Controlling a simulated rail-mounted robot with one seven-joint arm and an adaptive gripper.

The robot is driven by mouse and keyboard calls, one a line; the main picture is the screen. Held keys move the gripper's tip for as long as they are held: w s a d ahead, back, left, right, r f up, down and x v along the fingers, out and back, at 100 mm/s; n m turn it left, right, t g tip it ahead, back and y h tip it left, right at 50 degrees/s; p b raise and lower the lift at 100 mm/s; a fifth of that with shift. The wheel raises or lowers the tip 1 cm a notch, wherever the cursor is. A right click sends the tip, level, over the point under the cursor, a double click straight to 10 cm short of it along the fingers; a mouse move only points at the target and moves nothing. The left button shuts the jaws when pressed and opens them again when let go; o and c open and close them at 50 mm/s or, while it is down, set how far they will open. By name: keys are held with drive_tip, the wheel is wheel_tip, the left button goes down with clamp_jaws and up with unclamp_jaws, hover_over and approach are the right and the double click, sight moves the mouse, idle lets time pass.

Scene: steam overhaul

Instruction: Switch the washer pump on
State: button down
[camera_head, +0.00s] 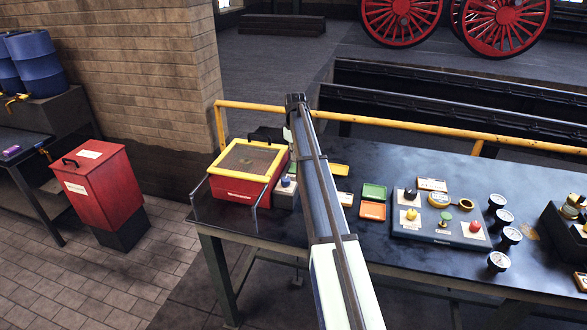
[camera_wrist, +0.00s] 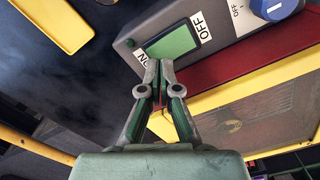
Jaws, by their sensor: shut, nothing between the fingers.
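The parts washer is a red tank (camera_head: 232,190) with a yellow-framed lid (camera_head: 247,160) at the left end of the bench. A small grey control box (camera_head: 284,196) stands against its right side, partly behind my arm. In the wrist view the grey box (camera_wrist: 128,46) carries a green rocker switch (camera_wrist: 176,42) between an ON label (camera_wrist: 143,57) and an OFF label (camera_wrist: 200,24). My gripper (camera_wrist: 159,68) is shut and empty, its tips over the rocker's edge near ON. I cannot tell whether they touch it. The head view hides my gripper.
A blue knob (camera_wrist: 274,8) with its own OFF label is on the same box. A button panel (camera_head: 440,228) and several gauges (camera_head: 498,261) stand farther right. A yellow rail (camera_head: 400,131) runs behind the bench.

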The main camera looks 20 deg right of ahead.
sight(295, 164)
drive_tip(key=shift+f+b, duration=0.35)
drive_tip(key=shift+f, duration=1)
idle(0.8)
drive_tip(key=shift+r, duration=0.1)
drive_tip(key=shift+r+p, duration=1.75)
drive_tip(key=shift+r, duration=1.7)
